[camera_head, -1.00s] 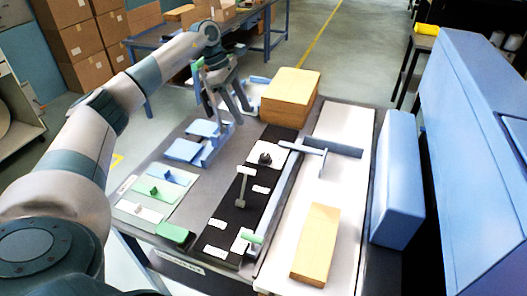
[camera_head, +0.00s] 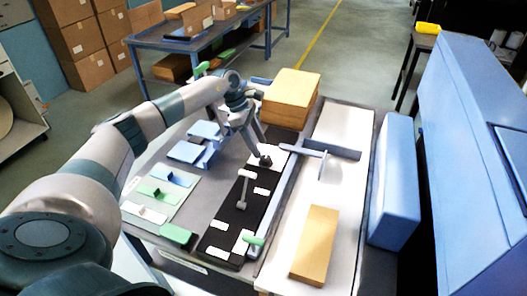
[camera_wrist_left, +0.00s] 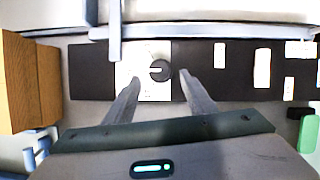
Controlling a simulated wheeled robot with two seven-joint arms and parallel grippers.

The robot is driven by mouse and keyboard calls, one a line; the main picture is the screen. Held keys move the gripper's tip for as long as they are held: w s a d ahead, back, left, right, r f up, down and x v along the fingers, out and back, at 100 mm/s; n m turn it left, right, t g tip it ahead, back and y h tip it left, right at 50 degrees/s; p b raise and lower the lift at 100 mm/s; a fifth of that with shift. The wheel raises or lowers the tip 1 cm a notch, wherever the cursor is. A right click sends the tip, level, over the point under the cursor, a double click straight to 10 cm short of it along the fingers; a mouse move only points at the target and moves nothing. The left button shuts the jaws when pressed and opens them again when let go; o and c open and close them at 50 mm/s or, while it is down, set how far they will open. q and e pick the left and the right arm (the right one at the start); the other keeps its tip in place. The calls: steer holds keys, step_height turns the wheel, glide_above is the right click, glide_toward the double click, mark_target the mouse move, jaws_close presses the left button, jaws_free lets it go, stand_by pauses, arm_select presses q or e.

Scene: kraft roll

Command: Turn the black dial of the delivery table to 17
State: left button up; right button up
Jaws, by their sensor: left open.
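The black dial (camera_head: 266,162) sits on a white plate (camera_head: 281,155) on the black strip of the delivery table (camera_head: 222,166). In the left wrist view the dial (camera_wrist_left: 159,70) is round with a lighter pointer mark; the numbers on its white plate (camera_wrist_left: 140,62) are too small to read. My left gripper (camera_head: 257,151) is open, just above the dial in the head view. In the left wrist view its fingertips (camera_wrist_left: 159,76) stand either side of the dial, with gaps. Whether they reach down to its height I cannot tell. My right gripper is not in view.
A T-shaped lever (camera_head: 242,190) rises from the strip nearer me. A blue bar (camera_head: 305,151) crosses the rail to the right. Blue blocks (camera_head: 188,152) and coloured switch plates (camera_head: 165,190) lie to the left.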

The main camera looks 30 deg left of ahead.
mark_target(266, 158)
arm_select(q)
steer(key=shift+p+x, duration=0.6)
steer(key=shift+x, duration=2.05)
steer(key=c, duration=1)
steer(key=shift+c, duration=0.2)
steer(key=shift+n, duration=0.3)
steer(key=n+t, duration=0.1)
steer(key=n, duration=0.1)
steer(key=shift+r+n+y, duration=0.1)
steer(key=shift+n+y, duration=0.2)
steer(key=n+t+y+p, duration=0.1)
steer(key=n, duration=0.3)
steer(key=shift+s+d, duration=0.15)
steer(key=shift+d+n+t+y, duration=0.1)
steer(key=shift+n+t+y, duration=0.25)
steer(key=shift+n, duration=0.85)
steer(key=shift+d+n+t+y, duration=0.15)
steer(key=shift+n+y, duration=0.4)
steer(key=shift+n, duration=0.65)
steer(key=shift+a, duration=0.15)
